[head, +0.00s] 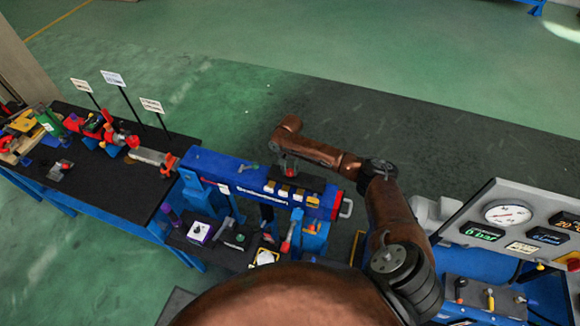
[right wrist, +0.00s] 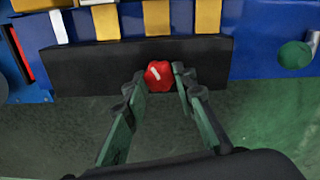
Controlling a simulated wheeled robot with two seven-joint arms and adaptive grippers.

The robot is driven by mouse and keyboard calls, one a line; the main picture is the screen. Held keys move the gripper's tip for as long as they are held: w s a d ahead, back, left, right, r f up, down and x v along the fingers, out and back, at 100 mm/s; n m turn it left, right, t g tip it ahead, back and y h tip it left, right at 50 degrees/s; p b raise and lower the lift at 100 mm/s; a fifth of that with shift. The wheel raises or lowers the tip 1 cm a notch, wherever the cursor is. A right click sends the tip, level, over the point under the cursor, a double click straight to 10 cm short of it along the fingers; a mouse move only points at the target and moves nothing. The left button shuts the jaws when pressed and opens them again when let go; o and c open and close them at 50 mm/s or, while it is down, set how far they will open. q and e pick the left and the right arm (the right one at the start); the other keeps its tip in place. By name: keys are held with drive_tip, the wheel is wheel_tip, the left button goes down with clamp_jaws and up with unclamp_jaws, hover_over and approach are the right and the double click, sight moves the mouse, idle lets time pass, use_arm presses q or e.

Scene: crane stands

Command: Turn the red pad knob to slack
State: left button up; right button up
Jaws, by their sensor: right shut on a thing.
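The red pad knob (right wrist: 158,75) shows in the right wrist view, with a white mark on its face. It sits in front of a black block (right wrist: 85,68) on the side of the blue beam. My right gripper (right wrist: 159,72) is shut on the knob, one finger at each side of it. In the head view my right gripper (head: 288,167) reaches down at the far side of the blue beam (head: 235,174), and the knob is mostly hidden there. My left gripper is not in view.
A black bench (head: 110,175) with tools stands at the left. A gauge panel (head: 507,214) stands at the right. A green knob (right wrist: 294,54) is right of the black block. The floor behind the beam is clear.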

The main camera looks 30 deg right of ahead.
drive_tip(key=n+p, duration=0.1)
drive_tip(key=n, duration=0.1)
drive_tip(key=shift+n+p, duration=0.3)
drive_tip(key=shift+n, duration=0.1)
drive_tip(key=n+p, duration=0.1)
drive_tip(key=n, duration=0.1)
drive_tip(key=shift+n, duration=0.4)
drive_tip(key=n+p, duration=0.1)
drive_tip(key=n, duration=0.2)
drive_tip(key=shift+a+n, duration=0.1)
drive_tip(key=shift+n, duration=0.2)
drive_tip(key=n, duration=0.2)
drive_tip(key=shift+n, duration=0.3)
drive_tip(key=n, duration=0.6)
drive_tip(key=shift+p, duration=0.35)
drive_tip(key=n, duration=0.4)
drive_tip(key=shift+s+n+b, duration=0.1)
drive_tip(key=shift+n+b, duration=0.3)
drive_tip(key=shift+n, duration=1.5)
